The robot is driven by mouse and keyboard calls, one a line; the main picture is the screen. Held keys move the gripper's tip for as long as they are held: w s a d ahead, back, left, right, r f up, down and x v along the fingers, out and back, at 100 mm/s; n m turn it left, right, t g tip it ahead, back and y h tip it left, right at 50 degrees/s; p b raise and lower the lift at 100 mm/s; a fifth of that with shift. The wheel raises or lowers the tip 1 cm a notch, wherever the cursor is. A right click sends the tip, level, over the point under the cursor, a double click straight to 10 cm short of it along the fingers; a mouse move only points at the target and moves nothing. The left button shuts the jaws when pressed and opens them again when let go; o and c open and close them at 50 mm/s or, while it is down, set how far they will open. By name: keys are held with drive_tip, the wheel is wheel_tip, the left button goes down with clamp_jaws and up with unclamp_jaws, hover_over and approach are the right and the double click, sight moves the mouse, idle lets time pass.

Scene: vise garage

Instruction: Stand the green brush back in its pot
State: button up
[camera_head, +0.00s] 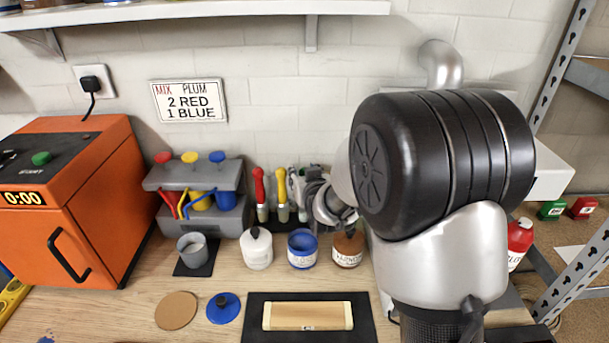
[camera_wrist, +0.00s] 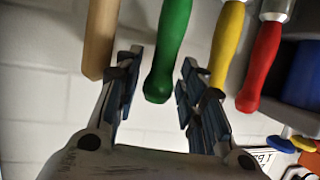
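In the wrist view the green brush (camera_wrist: 166,60) shows as a green handle with a rounded end, between the two fingers of my gripper (camera_wrist: 160,62). The gripper is open, with a gap on each side of the handle. The brush's bristle end is out of the wrist view. In the head view my gripper (camera_head: 328,203) is at the back of the bench, right of the red brush (camera_head: 259,188) and yellow brush (camera_head: 281,190). The green brush cannot be made out clearly there. I cannot tell which pot is its own.
A wooden handle (camera_wrist: 100,38) is close beside one finger; the yellow handle (camera_wrist: 224,50) is close to the other. A white jar (camera_head: 257,249), blue jar (camera_head: 302,250) and brown jar (camera_head: 348,249) stand in front. A grey rack (camera_head: 172,179) stands left.

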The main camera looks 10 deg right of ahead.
drive_tip(key=shift+o, duration=0.4)
drive_tip(key=shift+s, duration=0.1)
drive_tip(key=v, duration=1.1)
drive_tip(key=shift+s+r, duration=0.15)
drive_tip(key=shift+s, duration=0.25)
